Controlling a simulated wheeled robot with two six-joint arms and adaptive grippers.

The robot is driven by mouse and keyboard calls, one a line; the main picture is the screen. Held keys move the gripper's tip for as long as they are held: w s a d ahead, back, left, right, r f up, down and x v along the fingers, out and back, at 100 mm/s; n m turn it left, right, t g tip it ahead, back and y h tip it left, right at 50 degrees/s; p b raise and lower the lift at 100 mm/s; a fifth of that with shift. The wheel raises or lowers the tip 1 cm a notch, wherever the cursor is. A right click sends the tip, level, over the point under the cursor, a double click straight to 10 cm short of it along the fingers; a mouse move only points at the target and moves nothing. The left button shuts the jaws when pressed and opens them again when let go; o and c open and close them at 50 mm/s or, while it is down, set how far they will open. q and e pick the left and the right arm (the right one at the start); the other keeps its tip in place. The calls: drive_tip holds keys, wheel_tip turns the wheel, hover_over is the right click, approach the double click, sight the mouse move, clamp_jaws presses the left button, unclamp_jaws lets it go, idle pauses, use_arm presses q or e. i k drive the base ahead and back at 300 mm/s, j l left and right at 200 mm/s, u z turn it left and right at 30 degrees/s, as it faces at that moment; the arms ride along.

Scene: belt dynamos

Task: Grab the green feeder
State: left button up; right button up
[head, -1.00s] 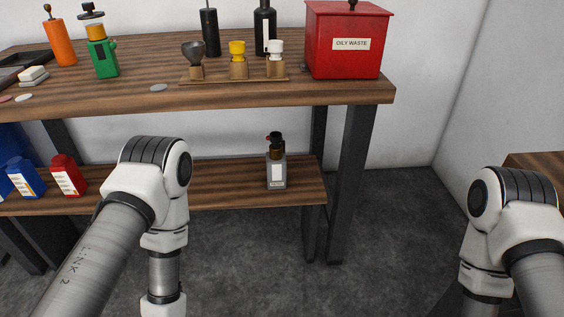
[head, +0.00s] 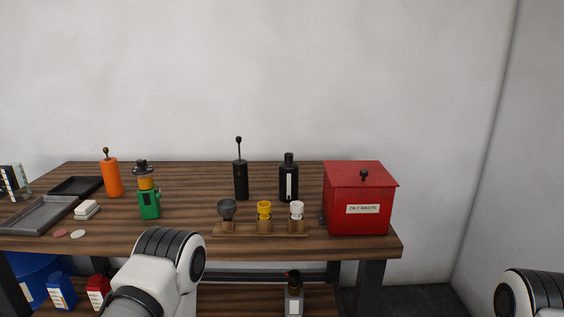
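The green feeder (head: 149,204) stands upright on the wooden workbench, left of the middle. It has a green body, an amber section above it and a black cap on top. Nothing covers it in the head view. My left arm shows in front of the bench, below and a little right of the feeder, but its gripper is out of the picture. My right arm shows only at the lower right corner, and its gripper is out of the picture too.
An orange bottle (head: 111,177) stands behind and left of the feeder. White blocks (head: 87,209) and a grey tray (head: 38,216) lie left of it. A wooden rack (head: 240,230) of small cups, black bottles and a red oily waste bin (head: 357,208) stand to its right.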

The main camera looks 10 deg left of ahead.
sight(150, 206)
drive_tip(key=u, duration=1.2)
drive_tip(key=i+l+z, duration=0.55)
drive_tip(key=i+j, duration=0.05)
drive_tip(key=i, duration=0.05)
